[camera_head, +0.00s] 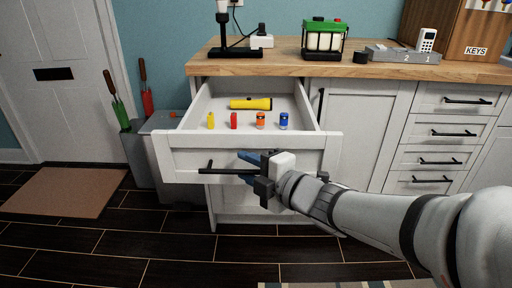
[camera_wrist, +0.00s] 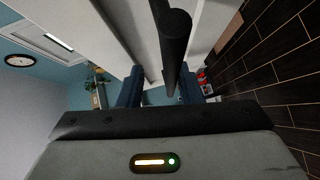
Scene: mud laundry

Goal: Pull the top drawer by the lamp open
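The top drawer (camera_head: 186,158) below the lamp (camera_head: 236,53) stands pulled well out of the cabinet. Inside lie a yellow flashlight (camera_head: 250,104) and small yellow (camera_head: 211,121), red (camera_head: 234,121), orange (camera_head: 260,121) and blue (camera_head: 283,121) cylinders. Its black bar handle (camera_head: 222,171) is on the front panel. My gripper (camera_head: 248,168) is at the right part of this handle. In the wrist view, the handle (camera_wrist: 174,45) runs between the blue fingers of my gripper (camera_wrist: 160,88), which are apart with gaps beside the bar. The right end of the handle is hidden in the head view.
More closed drawers (camera_head: 455,133) are at right. Grey bins (camera_head: 140,155) with garden tools stand left of the drawer.

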